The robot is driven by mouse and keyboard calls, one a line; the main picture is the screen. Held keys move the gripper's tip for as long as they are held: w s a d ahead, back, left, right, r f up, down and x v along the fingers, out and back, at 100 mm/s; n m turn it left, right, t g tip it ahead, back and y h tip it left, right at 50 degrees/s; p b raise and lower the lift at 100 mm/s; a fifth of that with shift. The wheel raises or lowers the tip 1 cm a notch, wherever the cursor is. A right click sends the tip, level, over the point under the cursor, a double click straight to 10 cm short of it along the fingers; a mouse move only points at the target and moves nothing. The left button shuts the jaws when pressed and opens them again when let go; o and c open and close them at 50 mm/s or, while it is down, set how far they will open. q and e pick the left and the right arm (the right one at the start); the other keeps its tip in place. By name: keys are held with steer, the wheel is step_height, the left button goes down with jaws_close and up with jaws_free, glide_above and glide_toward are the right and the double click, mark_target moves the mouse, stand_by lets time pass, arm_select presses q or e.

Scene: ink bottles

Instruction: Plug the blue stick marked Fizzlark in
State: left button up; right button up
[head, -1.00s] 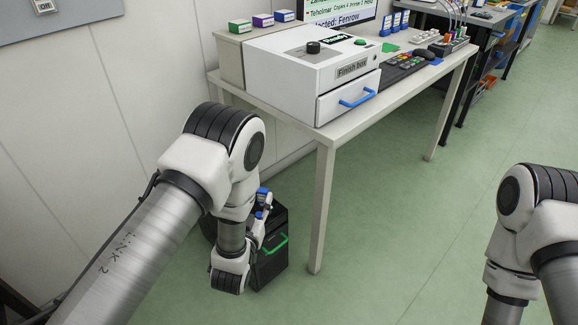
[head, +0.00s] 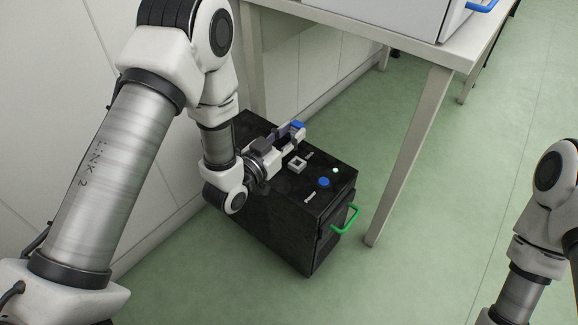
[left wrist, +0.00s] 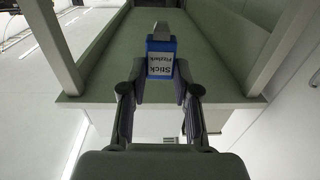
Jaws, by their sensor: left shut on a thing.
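The blue stick (left wrist: 161,62) shows in the left wrist view with a white label reading "Stick Fizzlark" and a grey plug end pointing away from the gripper. My left gripper (left wrist: 160,92) is shut on it. In the head view the blue stick (head: 298,126) sits in my left gripper (head: 291,137), over the far part of a black box (head: 285,215) on the floor. The box top has a raised light-grey square piece (head: 297,164), small pale markings or slots, a blue round button (head: 323,182) and a lit green-white spot (head: 335,170). My right gripper is out of view.
A green handle (head: 346,219) is on the box's front. A table leg (head: 410,150) stands close to the box's right, with the tabletop (head: 420,48) above. A pale wall (head: 50,80) is on the left. The green floor (head: 430,270) to the right is clear.

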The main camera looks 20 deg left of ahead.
arm_select(q)
steer(key=shift+h, duration=0.3)
steer(key=f+b, duration=0.1)
steer(key=f, duration=0.1)
steer(key=f+b, duration=0.1)
steer(key=b, duration=0.1)
steer(key=f+b, duration=0.1)
steer(key=f, duration=0.1)
steer(key=shift+s+d+f+b, duration=0.15)
steer(key=shift+s+f+b, duration=0.1)
steer(key=shift+f+b, duration=0.1)
steer(key=shift+f, duration=0.35)
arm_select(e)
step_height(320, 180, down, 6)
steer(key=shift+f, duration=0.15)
arm_select(q)
steer(key=shift+s, duration=0.1)
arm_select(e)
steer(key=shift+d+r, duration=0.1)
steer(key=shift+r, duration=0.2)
arm_select(q)
steer(key=shift+f, duration=0.85)
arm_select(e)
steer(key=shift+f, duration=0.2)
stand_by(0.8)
arm_select(q)
steer(key=o, duration=1.6)
